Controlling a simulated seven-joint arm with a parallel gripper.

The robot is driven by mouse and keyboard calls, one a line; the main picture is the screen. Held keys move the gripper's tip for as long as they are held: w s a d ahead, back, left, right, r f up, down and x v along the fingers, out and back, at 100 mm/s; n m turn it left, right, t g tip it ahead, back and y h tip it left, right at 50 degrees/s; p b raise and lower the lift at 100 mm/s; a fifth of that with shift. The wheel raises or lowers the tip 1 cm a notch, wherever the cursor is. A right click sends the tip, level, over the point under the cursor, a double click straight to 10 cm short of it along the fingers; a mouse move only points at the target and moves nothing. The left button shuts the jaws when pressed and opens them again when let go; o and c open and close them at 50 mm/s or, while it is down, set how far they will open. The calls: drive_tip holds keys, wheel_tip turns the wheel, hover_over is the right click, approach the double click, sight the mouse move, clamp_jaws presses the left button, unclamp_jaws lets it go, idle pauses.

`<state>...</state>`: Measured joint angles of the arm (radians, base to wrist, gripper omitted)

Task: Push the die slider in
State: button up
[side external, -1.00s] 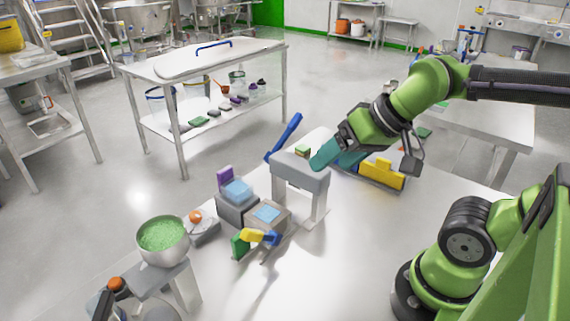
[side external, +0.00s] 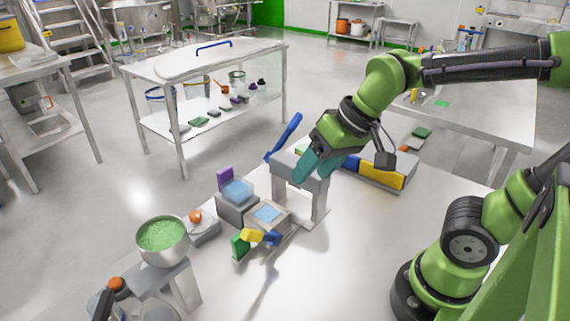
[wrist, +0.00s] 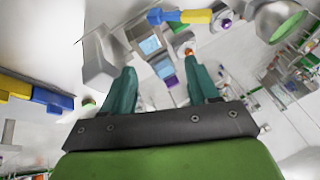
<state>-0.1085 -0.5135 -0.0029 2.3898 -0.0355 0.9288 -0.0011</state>
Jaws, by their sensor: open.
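The likely die slider is a grey block with a pale blue top (side external: 268,213), just left of the grey press arch (side external: 301,171). A green, yellow and blue bar (side external: 252,236) is at its front; in the wrist view this bar (wrist: 180,16) is at the top. The block also shows in the wrist view (wrist: 150,44), beside the arch (wrist: 99,60). My gripper (side external: 304,172) is open and appears empty, above or in front of the arch's top, up and right of the block. Its teal fingers spread apart in the wrist view (wrist: 160,84). They partly hide the arch.
A second grey box with a blue top (side external: 237,194) and purple tab stands left of the block. An orange-knobbed part (side external: 196,217) and a bowl of green granules (side external: 162,236) are further left. The front table is clear.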

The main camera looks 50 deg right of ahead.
sight(278, 210)
drive_tip(key=shift+w+a+f+n+g+h, duration=1.3)
drive_tip(key=shift+w+a+f+g, duration=1.25)
drive_tip(key=shift+w+a, duration=2.75)
drive_tip(key=f, duration=0.5)
drive_tip(key=w+d+f, duration=0.1)
drive_tip(key=f, duration=0.9)
drive_tip(key=shift+w+d+f, duration=0.25)
drive_tip(key=shift+w+d, duration=0.05)
drive_tip(key=shift+c, duration=0.4)
clamp_jaws()
drive_tip(key=d, duration=1.2)
drive_tip(key=shift+d, duration=0.35)
drive_tip(key=shift+r, duration=0.1)
drive_tip(key=shift+o, duration=0.4)
unclamp_jaws()
drive_tip(key=shift+d, duration=0.1)
